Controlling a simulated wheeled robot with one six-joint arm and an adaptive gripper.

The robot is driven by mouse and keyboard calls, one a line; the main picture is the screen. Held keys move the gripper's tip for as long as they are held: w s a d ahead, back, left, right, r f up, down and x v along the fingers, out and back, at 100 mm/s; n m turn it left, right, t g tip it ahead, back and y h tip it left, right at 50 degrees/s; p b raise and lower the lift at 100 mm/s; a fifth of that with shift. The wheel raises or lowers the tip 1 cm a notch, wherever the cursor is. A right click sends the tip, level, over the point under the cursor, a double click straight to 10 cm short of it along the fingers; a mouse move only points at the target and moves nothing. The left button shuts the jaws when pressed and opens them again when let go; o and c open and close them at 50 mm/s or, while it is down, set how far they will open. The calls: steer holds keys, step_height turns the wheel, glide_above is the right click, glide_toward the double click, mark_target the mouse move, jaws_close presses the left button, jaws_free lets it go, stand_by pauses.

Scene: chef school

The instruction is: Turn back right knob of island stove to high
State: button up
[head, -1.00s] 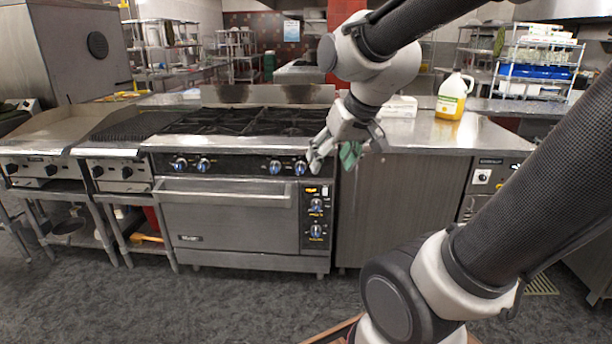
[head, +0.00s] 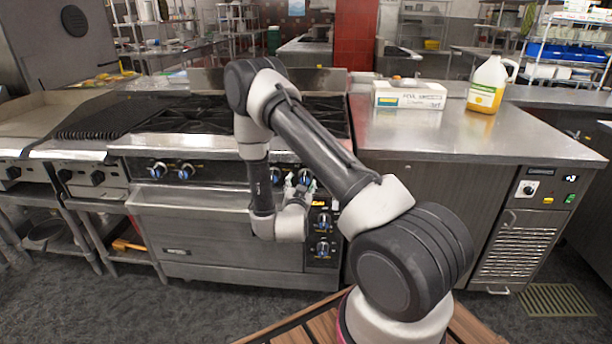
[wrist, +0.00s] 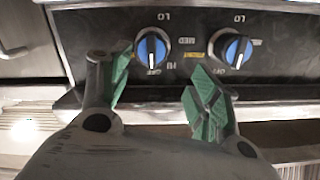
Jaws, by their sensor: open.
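The island stove (head: 225,262) has blue-and-black knobs along its front panel. In the head view, two are at the left, and the right pair, a knob (head: 275,175) and the rightmost knob (head: 304,177), is partly hidden by my arm. The wrist view looks upside down, with inverted lettering; it shows a left knob (wrist: 153,48) and a right knob (wrist: 231,50), both with near-vertical pointers. My gripper (wrist: 160,86) is open and empty, its green pads below the left knob in that picture, apart from it. My gripper (head: 308,187) is at the right pair in the head view.
The oven door handle (head: 165,203) juts out below the panel. Two more knobs (head: 323,235) sit lower right. A steel counter (head: 440,140) on the right holds a white box (head: 409,94) and a yellow jug (head: 487,88). A griddle (head: 35,125) stands at the left.

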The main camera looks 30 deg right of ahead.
steer(key=shift+t+h, duration=0.3)
steer(key=x, duration=0.2)
steer(key=f+x, duration=0.1)
steer(key=x, duration=0.1)
steer(key=d+x, duration=0.1)
steer(key=x, duration=0.2)
steer(key=shift+s+f, duration=0.15)
steer(key=shift+s, duration=0.1)
steer(key=c, duration=1)
